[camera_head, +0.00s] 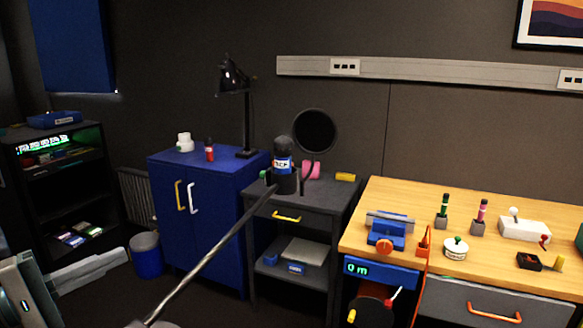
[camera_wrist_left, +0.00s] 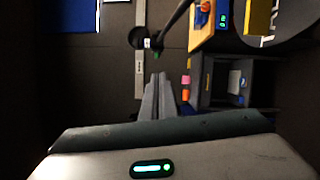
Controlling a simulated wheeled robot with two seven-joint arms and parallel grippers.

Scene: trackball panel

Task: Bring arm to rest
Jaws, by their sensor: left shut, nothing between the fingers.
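My left gripper (camera_head: 122,256) comes in low from the left in the head view. Its pale grey fingers lie together, shut and empty, pointing right over the floor in front of the blue cabinet. In the left wrist view the shut fingers (camera_wrist_left: 157,82) point up the picture with nothing between them. They appear clear of the furniture. My right gripper is in neither view. A white box (camera_head: 524,231) with a round white knob and a red lever sits on the wooden desk (camera_head: 400,193) at the right, far from my left gripper.
A blue cabinet (camera_head: 215,225) and a grey side table (camera_head: 338,192) stand in the middle. A dark shelf (camera_head: 50,190) and a blue bin (camera_head: 147,262) are at left.

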